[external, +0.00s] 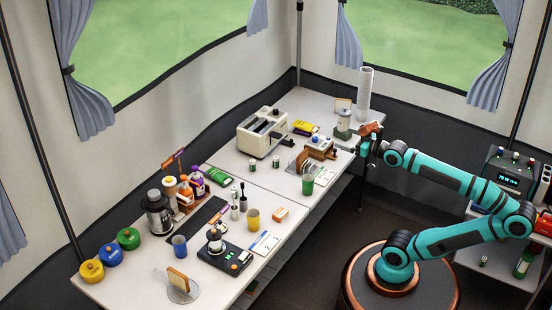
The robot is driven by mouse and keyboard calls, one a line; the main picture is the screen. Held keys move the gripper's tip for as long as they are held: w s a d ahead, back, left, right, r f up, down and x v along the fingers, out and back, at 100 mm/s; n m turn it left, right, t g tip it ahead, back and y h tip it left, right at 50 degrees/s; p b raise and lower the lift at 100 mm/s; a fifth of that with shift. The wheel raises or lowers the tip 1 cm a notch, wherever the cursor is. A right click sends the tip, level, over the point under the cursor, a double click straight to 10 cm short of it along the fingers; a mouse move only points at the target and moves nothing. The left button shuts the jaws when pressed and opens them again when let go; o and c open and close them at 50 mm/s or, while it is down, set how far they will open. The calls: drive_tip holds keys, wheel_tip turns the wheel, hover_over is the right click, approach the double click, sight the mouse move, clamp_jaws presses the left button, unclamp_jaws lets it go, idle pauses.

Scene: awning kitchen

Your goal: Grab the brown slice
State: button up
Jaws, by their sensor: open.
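A tan-brown slice (178,280) stands upright at the front left of the table, on a clear round holder (190,293). Darker brown slices (303,160) stand in what looks like a rack near the table's right edge, behind a green cup. I cannot tell which of these is the brown slice. My gripper (364,147) is at the table's far right edge, right of the rack and apart from all slices. It is open and appears empty; its fingers are small and partly dark against the background.
A white toaster (263,133) stands at the back. A green cup (307,184) is close in front of the rack, and a small box-like appliance (320,148) is behind it. A tall white roll (365,94) and a jar (343,124) stand near my gripper. Bottles crowd the left.

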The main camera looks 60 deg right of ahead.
drive_tip(key=shift+w, duration=0.1)
drive_tip(key=g, duration=1.7)
hover_over(303, 152)
wheel_tip(303, 152, down, 12)
wheel_tip(303, 152, down, 12)
drive_tip(key=shift+a+f, duration=0.25)
drive_tip(key=shift+f, duration=2.55)
drive_tip(key=c, duration=0.6)
